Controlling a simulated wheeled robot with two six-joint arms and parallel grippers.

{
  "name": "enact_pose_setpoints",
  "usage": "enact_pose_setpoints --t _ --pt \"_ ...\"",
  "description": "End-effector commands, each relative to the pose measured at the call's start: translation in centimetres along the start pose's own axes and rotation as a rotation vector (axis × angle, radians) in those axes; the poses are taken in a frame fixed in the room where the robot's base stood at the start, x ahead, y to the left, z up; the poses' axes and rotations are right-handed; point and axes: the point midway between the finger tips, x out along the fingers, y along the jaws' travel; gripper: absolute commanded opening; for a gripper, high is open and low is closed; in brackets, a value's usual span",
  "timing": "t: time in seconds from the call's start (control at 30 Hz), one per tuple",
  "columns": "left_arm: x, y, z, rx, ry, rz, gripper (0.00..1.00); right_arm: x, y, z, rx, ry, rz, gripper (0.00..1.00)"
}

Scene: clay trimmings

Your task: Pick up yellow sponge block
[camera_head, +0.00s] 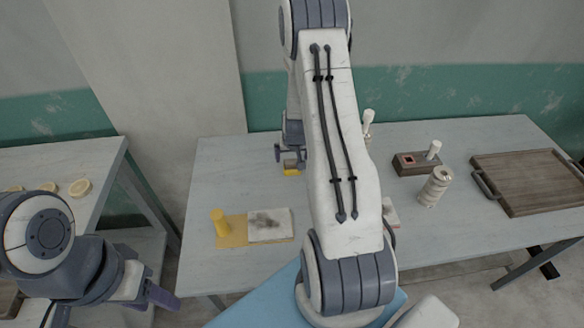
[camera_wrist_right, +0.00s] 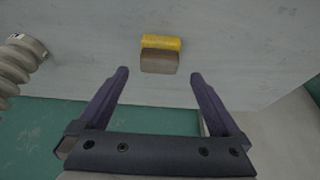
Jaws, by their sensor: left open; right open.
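The yellow sponge block (camera_wrist_right: 160,42) lies on the table in the right wrist view, with a brown-grey part along its near side. It sits just beyond the tips of my right gripper (camera_wrist_right: 158,74), roughly centred between them and not touched. In the head view only a small yellow piece of the block (camera_head: 291,172) shows below my right gripper (camera_head: 289,157), which is open and empty. My left gripper (camera_head: 118,301) is open at the lower left, in front of the left table and far from the block.
To the right are a brown box (camera_head: 411,165), a ribbed pale cylinder (camera_head: 435,186) and a wooden tray (camera_head: 527,181). The wall (camera_wrist_right: 50,140) is behind the table.

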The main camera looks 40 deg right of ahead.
Motion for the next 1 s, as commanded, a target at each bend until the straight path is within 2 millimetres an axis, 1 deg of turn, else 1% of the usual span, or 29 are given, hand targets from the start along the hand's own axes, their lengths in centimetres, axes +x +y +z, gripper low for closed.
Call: enact_pose_setpoints --t 0.17,0.3,0.4,0.53,0.73,0.77,0.8,0.87,0.9,0.97,1.0 --pt "-0.6 0.1 -0.1 0.0 0.0 0.0 0.5 1.4 0.1 0.2 -0.001 -0.005 0.0 1.0" --pt "-1.5 0.1 -0.1 -0.001 0.001 0.0 0.5 3.2 0.2 0.3 0.0 -0.005 0.0 1.0" --pt "-1.6 0.1 -0.1 -0.001 0.001 0.0 0.5 4.5 0.2 0.2 -0.001 -0.003 0.0 1.0" --pt "-1.7 0.1 -0.1 -0.001 0.0 0.0 0.5 5.2 0.2 0.2 -0.001 -0.001 0.0 1.0" --pt "-1.6 0.1 -0.1 -0.001 0.0 0.0 0.5 5.3 0.2 0.2 0.0 -0.001 0.0 1.0" --pt "-1.6 0.1 -0.1 -0.001 0.0 0.0 0.5 5.3 0.2 0.2 0.0 -0.001 0.0 0.96" --pt "-1.6 0.1 -0.1 -0.001 0.0 0.0 0.5 5.3 0.2 0.2 0.0 -0.001 0.0 0.81" --pt "-1.6 0.1 -0.1 -0.001 0.0 0.0 0.5 5.3 0.2 0.2 0.0 -0.001 0.0 0.58" --pt "-1.6 0.1 -0.1 -0.001 0.0 0.0 0.5 5.3 0.2 0.2 0.0 -0.001 0.0 0.43" --pt "-1.6 0.1 -0.1 -0.001 0.0 0.0 0.5 5.3 0.2 0.2 0.0 -0.001 0.0 0.2" --pt "-1.6 0.1 -0.1 -0.001 0.0 0.0 0.5 5.3 0.2 0.2 0.0 -0.001 0.0 0.18"
